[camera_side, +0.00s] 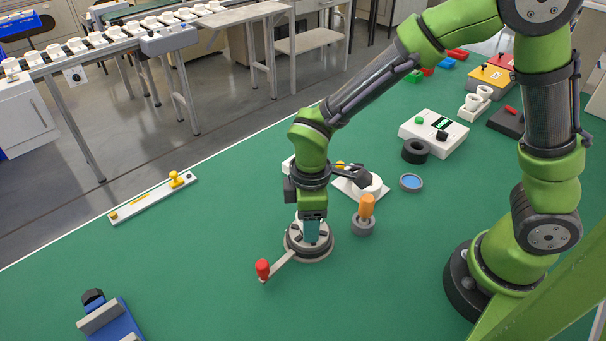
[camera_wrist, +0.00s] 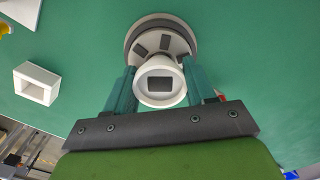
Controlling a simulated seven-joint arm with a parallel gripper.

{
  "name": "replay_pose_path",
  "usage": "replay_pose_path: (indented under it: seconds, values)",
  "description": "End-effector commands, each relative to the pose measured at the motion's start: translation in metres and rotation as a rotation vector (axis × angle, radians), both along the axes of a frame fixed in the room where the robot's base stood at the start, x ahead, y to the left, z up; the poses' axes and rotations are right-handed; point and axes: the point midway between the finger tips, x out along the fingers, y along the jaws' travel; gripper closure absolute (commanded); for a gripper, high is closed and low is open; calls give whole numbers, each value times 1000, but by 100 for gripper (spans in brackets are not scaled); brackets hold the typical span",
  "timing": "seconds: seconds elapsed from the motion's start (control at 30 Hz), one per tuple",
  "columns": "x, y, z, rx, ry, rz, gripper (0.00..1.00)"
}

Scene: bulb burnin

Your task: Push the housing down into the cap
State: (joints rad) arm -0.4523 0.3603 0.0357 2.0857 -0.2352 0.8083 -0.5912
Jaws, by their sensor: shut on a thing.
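The white housing (camera_wrist: 160,82), round with a dark square recess in its end, sits between the two teal fingers of my gripper (camera_wrist: 152,88) in the wrist view. My gripper (camera_side: 312,230) is shut on it and points down over the round grey fixture (camera_side: 294,247) in the side view. The fixture also shows in the wrist view (camera_wrist: 181,44), with dark blocks around its top and a red-knobbed lever (camera_side: 263,268) reaching out to the left in the side view. I cannot make out the cap; the housing and fingers cover the fixture's centre. I cannot tell how deep the housing sits.
An orange-handled tool (camera_side: 366,207) in a grey base stands close right of the fixture. Behind are a blue-centred ring (camera_side: 411,182), a black ring (camera_side: 415,151) and a white box with a display (camera_side: 447,128). A yellow-knobbed rail (camera_side: 151,199) lies left.

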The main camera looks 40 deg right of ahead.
Motion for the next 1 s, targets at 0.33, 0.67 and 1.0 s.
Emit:
replay_pose_path:
  seconds: [0.33,0.67,1.0]
  values:
    - [0,0,0,0,0,0,19]
    - [0,0,1,0,0,0,16]
    - [1,0,57,4,-7,-1,16]
